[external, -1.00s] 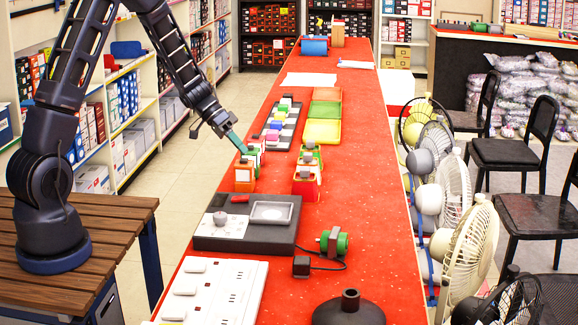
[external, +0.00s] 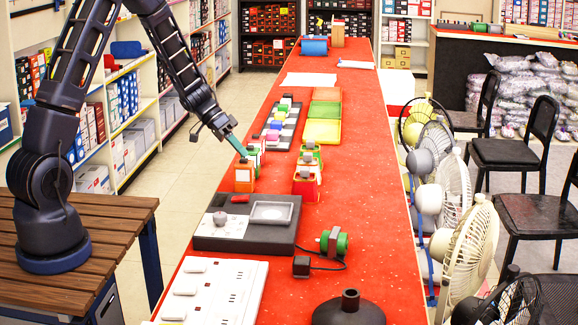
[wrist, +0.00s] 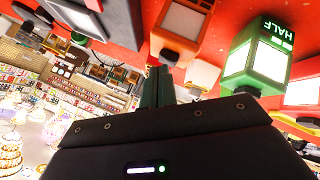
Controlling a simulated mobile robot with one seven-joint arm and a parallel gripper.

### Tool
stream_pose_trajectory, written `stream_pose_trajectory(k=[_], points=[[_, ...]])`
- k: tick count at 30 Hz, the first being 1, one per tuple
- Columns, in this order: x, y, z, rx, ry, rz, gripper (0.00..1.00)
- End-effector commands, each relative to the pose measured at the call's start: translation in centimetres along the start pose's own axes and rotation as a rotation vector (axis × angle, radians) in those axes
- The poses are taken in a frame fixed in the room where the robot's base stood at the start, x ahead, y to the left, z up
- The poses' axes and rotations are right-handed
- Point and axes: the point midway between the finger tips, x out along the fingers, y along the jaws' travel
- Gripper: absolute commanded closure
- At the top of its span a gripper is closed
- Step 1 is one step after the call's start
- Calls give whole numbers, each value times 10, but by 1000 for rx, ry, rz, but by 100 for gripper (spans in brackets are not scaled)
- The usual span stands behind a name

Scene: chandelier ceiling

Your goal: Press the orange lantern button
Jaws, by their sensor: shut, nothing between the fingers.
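The orange lantern (external: 244,178) stands near the left edge of the red counter, with a grey button on top. It also shows in the wrist view (wrist: 182,24), orange with a pale panel, at the top middle. My gripper (external: 245,155) is shut and empty, its thin green fingers pointing down just above and behind the lantern's top. In the wrist view my fingertips (wrist: 158,72) are very close to the lantern's dark button (wrist: 168,56); I cannot tell whether they touch it.
A green lantern (wrist: 258,52) marked HALF stands right of the orange one in the wrist view, close by. A dark control box (external: 220,232) lies in front of the orange lantern. More lanterns (external: 306,183) stand to its right. Coloured trays (external: 322,132) lie farther back.

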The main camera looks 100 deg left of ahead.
Motion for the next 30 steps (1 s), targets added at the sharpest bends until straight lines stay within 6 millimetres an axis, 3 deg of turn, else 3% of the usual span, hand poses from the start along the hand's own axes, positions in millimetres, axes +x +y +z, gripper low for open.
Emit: stream_pose_trajectory(k=[30], points=[[-7, 5, -5, 0, 0, 0, 100]])
